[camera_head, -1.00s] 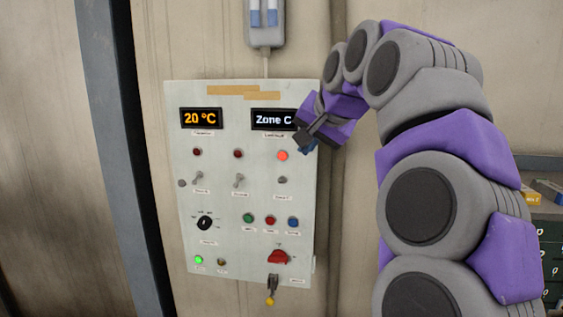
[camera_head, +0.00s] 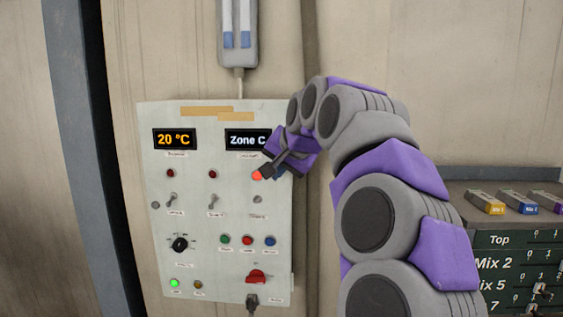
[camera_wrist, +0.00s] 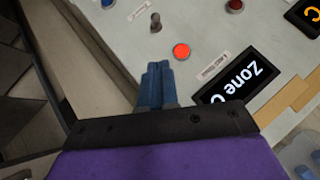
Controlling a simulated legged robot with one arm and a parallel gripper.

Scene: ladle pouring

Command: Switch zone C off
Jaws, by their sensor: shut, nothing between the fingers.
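A pale control panel (camera_head: 190,265) is on the wall, with a "Zone C" display (camera_head: 247,140) at its upper right. Below it is a lit red lamp (camera_head: 257,175), which also shows in the wrist view (camera_wrist: 181,51). Under the lamp is a small toggle switch (camera_head: 257,199), seen in the wrist view (camera_wrist: 155,23) as a grey lever. The lever's exact position is hard to tell. My gripper (camera_head: 272,172) is shut and empty at the panel's right edge, near the lamp. In the wrist view its blue fingertips (camera_wrist: 157,72) lie together, apart from the switch.
Two unlit red lamps with toggle switches (camera_head: 171,199) (camera_head: 213,202) are left of this column. A black knob (camera_head: 180,244), several push buttons (camera_head: 247,240) and a red rotary switch (camera_head: 256,276) are lower down. A dark cabinet (camera_head: 510,245) stands at the right.

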